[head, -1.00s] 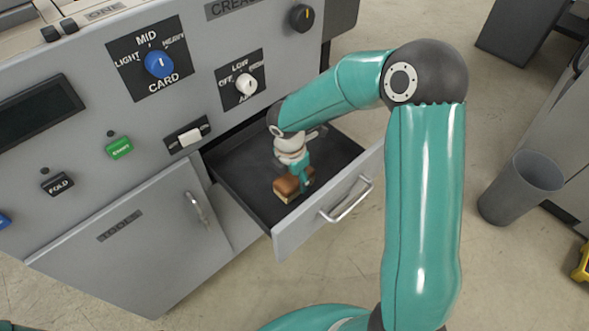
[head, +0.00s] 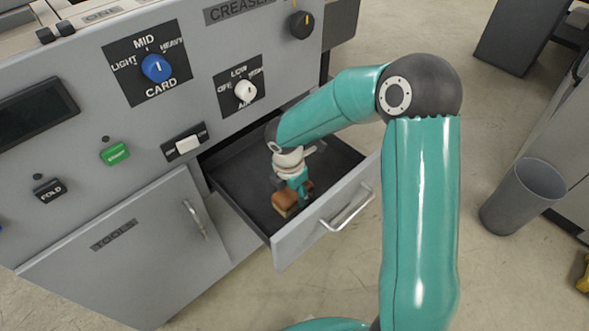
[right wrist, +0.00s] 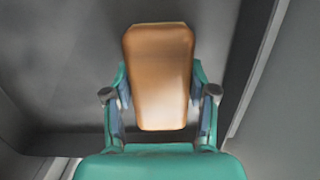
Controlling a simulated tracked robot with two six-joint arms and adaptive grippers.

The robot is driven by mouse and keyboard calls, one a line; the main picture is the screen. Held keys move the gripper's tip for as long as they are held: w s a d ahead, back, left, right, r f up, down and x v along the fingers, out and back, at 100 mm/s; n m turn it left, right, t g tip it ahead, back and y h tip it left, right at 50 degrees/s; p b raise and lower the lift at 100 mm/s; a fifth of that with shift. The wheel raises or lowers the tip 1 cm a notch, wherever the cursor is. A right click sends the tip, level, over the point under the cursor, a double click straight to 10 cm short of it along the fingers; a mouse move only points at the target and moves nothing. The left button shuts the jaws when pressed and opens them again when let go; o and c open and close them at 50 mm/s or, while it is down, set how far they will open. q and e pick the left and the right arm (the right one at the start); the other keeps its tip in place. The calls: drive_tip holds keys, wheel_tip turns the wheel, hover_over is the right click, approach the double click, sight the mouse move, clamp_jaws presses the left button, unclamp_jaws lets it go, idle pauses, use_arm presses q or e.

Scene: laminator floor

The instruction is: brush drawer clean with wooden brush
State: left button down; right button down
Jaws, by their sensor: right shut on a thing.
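The drawer (head: 240,165) stands pulled out from the grey machine, with a dark floor and a grey front with a bar handle. The wooden brush (head: 284,203) is brown with a pale lower edge and is low inside the drawer, near its front. My right gripper (head: 298,190) is shut on the brush. In the right wrist view the brush's wooden back (right wrist: 160,75) sits between the two fingers of the right gripper (right wrist: 160,108). The bristles are hidden there, and I cannot tell whether they touch the drawer floor. My left gripper is not in view.
The machine's panel with a blue knob (head: 156,68), a white knob (head: 246,91) and a green button (head: 115,154) rises behind the drawer. A tools door (head: 120,250) is left of it. A grey bin (head: 523,195) stands on the floor at right.

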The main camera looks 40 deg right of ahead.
drive_tip(key=r, duration=0.1)
drive_tip(key=r+p, duration=0.2)
drive_tip(key=shift+d, duration=0.25)
drive_tip(key=shift+r+p, duration=2.25)
drive_tip(key=shift+r, duration=0.25)
